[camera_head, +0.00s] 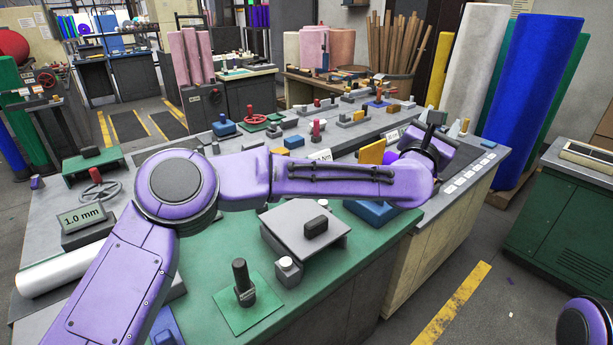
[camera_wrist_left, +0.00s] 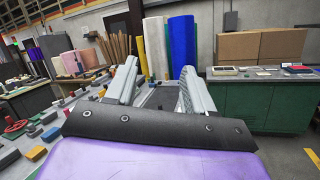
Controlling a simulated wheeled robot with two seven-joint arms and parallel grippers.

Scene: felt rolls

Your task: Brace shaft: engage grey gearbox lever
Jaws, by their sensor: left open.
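My left arm reaches across the bench in the head view. Its gripper (camera_head: 434,124) is at the bench's far right end, partly hidden by my own wrist. In the left wrist view, the two pale grey fingers of my left gripper (camera_wrist_left: 158,78) are apart with nothing between them. A grey box (camera_head: 303,234) with a dark handle on top sits on the green bench top. I cannot tell which is the gearbox lever. A pale shaft-like cylinder (camera_head: 68,268) lies at the left. My right gripper is out of view.
Small blocks and knobs crowd the grey rear bench top, including a yellow block (camera_head: 372,152). Tall felt rolls, one blue (camera_head: 533,95), stand behind the right end. A green cabinet (camera_head: 560,205) is at the right.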

